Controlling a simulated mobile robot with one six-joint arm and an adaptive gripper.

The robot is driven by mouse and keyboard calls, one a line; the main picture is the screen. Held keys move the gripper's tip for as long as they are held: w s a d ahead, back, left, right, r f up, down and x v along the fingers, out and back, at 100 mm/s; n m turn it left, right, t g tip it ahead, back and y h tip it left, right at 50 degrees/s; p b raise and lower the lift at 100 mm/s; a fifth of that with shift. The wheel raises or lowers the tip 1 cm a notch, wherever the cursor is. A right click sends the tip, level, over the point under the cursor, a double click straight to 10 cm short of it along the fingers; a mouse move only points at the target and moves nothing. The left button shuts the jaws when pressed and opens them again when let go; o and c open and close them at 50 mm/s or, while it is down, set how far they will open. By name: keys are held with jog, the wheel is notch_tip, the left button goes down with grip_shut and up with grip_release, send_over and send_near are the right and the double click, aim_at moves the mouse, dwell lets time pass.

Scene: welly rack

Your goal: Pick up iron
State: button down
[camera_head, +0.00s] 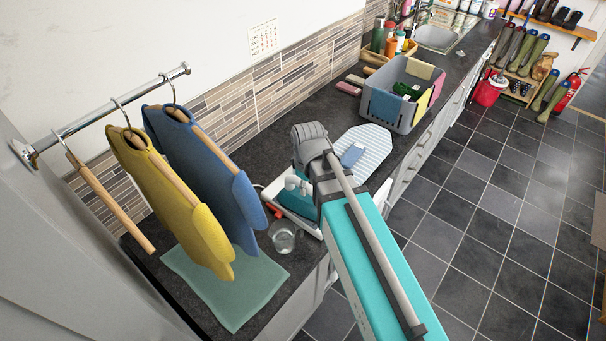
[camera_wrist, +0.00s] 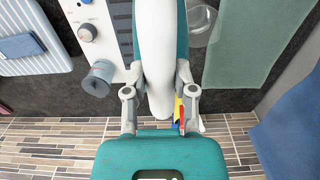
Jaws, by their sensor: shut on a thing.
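The iron has a white handle (camera_wrist: 156,45) and a teal body (camera_wrist: 122,22) in the wrist view. My gripper (camera_wrist: 160,72) is shut on the handle, with one finger on each side of it. In the head view the iron's teal body (camera_head: 301,205) shows in part beneath my arm, over a white base on the dark worktop. My gripper (camera_head: 298,184) and arm hide much of it there. I cannot tell whether the iron touches its base. The base has knobs (camera_wrist: 88,32) in the wrist view.
A clear glass (camera_head: 284,239) stands close beside the base, next to a green cloth (camera_head: 218,278). Yellow (camera_head: 170,195) and blue (camera_head: 205,160) garments hang from a rail at left. A striped pad (camera_head: 367,142) and a grey crate (camera_head: 378,107) lie further along the worktop.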

jog(key=shift+s+d+r+p, duration=0.2)
jog(key=shift+s+r, duration=0.1)
jog(key=shift+s, duration=0.3)
jog(key=shift+s+d+r+p, duration=0.15)
jog(key=shift+s+r, duration=0.1)
jog(key=shift+s, duration=0.3)
jog(key=c, duration=1.1)
grip_release()
grip_shut()
jog(key=shift+f, duration=0.15)
